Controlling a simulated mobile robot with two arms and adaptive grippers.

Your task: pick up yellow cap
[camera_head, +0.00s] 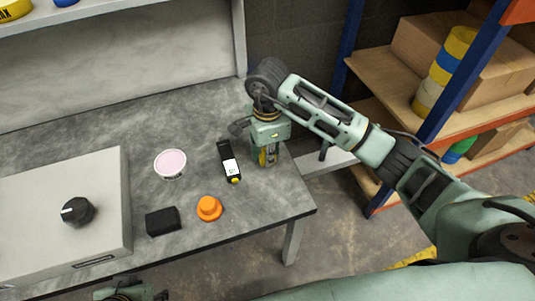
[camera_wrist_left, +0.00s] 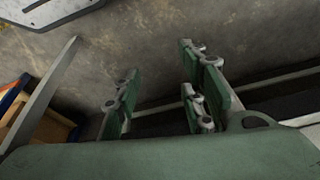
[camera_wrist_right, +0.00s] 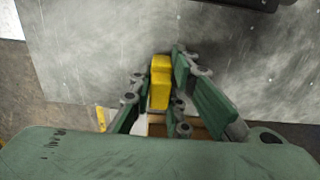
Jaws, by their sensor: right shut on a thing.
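My right gripper (camera_head: 266,158) is over the right end of the grey table and shut on a yellow thing, which I take as the yellow cap. In the right wrist view the yellow cap (camera_wrist_right: 160,82) shows as a blocky yellow shape between the fingers (camera_wrist_right: 158,85). In the head view the fingers hide most of it, and I cannot tell whether it touches the tabletop. My left gripper (camera_wrist_left: 160,90) is open and empty above the floor. Only a bit of it (camera_head: 130,291) shows at the bottom of the head view.
A black item with a white label and yellow end (camera_head: 230,161) lies left of my right gripper. A pink-topped tub (camera_head: 171,163), orange knob-like piece (camera_head: 209,208), black block (camera_head: 162,221) and grey box (camera_head: 60,180) share the table (camera_head: 190,125). A shelf rack (camera_head: 405,85) stands right.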

